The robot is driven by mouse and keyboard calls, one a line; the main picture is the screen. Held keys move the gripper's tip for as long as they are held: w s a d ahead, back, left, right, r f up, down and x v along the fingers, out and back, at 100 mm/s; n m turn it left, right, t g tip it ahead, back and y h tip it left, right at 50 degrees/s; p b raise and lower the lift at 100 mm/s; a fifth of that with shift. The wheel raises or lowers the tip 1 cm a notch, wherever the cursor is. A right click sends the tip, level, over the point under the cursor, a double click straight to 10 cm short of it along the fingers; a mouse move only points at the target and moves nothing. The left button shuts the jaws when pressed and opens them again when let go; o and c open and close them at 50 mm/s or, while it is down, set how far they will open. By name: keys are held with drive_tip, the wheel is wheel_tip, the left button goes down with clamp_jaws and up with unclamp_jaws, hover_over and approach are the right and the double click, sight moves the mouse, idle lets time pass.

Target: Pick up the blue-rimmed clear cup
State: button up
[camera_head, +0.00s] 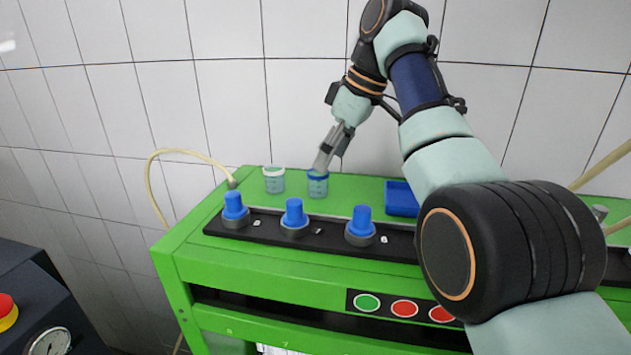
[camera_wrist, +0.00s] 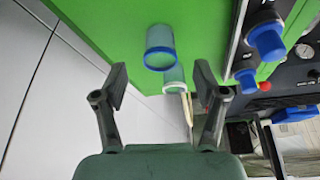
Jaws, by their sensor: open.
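The blue-rimmed clear cup (camera_head: 317,184) stands upright on the green bench top, right of a white-rimmed clear cup (camera_head: 274,180). In the wrist view the blue-rimmed cup (camera_wrist: 160,50) lies ahead of the fingers, in line with the gap between them. The white-rimmed cup (camera_wrist: 174,78) shows just beyond it there. My gripper (camera_head: 323,160) is just above the blue-rimmed cup in the head view, its tips near the rim. In the wrist view my gripper (camera_wrist: 161,85) is open, with a finger on either side and nothing held.
Several blue knobs (camera_head: 294,213) stand on a black strip along the front of the green bench (camera_head: 212,262). A blue tray (camera_head: 401,198) sits to the right of the cups. A tiled wall (camera_head: 305,110) rises behind. A beige hose (camera_head: 152,185) curves at the left end.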

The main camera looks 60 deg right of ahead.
sight(319, 178)
drive_tip(key=x, duration=0.6)
drive_tip(key=shift+w, duration=0.25)
drive_tip(key=shift+c, duration=0.3)
drive_tip(key=c, duration=1.2)
drive_tip(key=shift+o, duration=0.2)
wheel_tip(319, 178, up, 10)
drive_tip(key=p, duration=0.7)
drive_tip(key=shift+p, duration=0.35)
